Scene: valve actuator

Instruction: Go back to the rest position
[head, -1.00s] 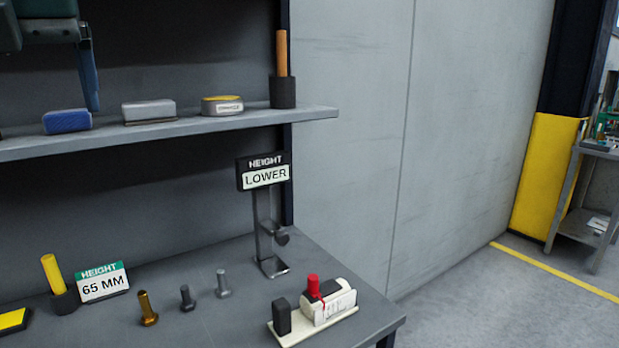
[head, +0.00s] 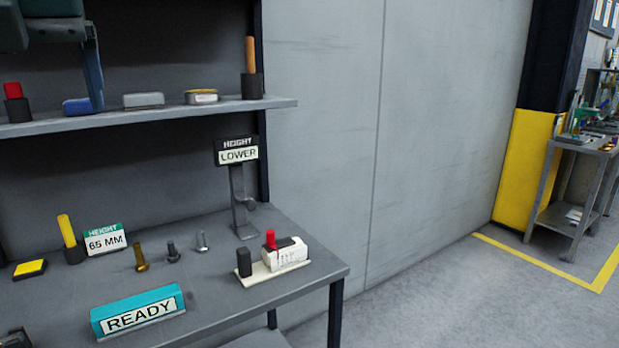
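The workbench (head: 225,290) stands on the left in the head view. A white valve actuator fixture (head: 275,264) with a red knob and a dark block sits near its right end. A stand with a sign reading "HEIGHT LOWER" (head: 237,152) is behind it. A part of my own arm hangs at the upper left, in front of the shelf.
A teal "READY" sign (head: 138,311), a "65 MM" sign (head: 105,240) and several bolts (head: 172,252) stand on the bench. Free floor (head: 450,310) lies right, before a side table (head: 580,150) and yellow-covered pillar (head: 522,165).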

